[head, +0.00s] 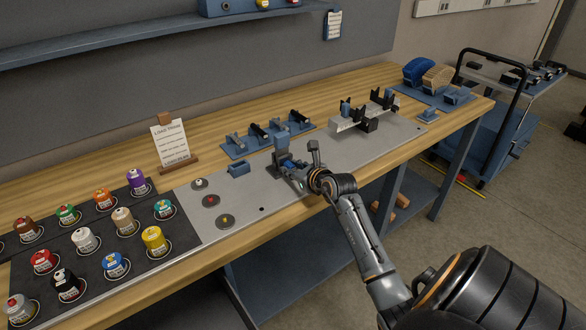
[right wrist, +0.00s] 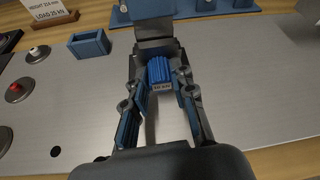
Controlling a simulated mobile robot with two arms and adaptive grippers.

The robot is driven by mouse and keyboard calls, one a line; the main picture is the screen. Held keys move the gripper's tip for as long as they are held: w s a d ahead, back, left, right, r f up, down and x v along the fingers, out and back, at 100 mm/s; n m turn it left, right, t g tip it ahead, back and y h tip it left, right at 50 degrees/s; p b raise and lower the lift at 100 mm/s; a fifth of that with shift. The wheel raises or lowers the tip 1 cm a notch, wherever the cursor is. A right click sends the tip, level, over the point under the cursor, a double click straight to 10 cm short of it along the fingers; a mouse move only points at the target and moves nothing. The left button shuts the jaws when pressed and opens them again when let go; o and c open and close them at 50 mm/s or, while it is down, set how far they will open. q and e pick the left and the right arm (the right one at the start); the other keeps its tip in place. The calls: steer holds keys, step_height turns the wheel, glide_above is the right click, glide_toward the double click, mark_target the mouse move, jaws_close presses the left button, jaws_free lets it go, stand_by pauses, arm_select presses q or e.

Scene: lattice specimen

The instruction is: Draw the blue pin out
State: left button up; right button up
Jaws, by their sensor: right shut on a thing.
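The blue pin, a ribbed blue piece with a small pale label (right wrist: 159,72), shows in the right wrist view between my right gripper's fingertips (right wrist: 160,82). The right gripper is shut on it. Whether the pin is still seated in the fixture is hidden. My left gripper is not in view.
A small blue open box (head: 239,168) and several round discs (head: 210,200) lie left of the fixture. Blue holders (head: 265,136) stand behind it, and a pale bar rig (head: 364,113) to the right. Several coloured jars fill a dark mat (head: 189,227) at left.

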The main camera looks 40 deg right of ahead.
steer(key=shift+s, duration=0.1)
jaws_close()
steer(key=shift+s+p, duration=0.45)
steer(key=shift+s, duration=0.2)
stand_by(0.5)
steer(key=shift+s+a+r+p, duration=0.15)
steer(key=shift+s+p, duration=0.35)
steer(key=shift+s, duration=0.7)
steer(key=shift+s+a+p, duration=0.15)
steer(key=shift+s+p, duration=0.25)
steer(key=shift+s, duration=0.85)
steer(key=shift+s+a+p, duration=0.15)
steer(key=shift+s+p, duration=0.2)
steer(key=shift+s, duration=0.85)
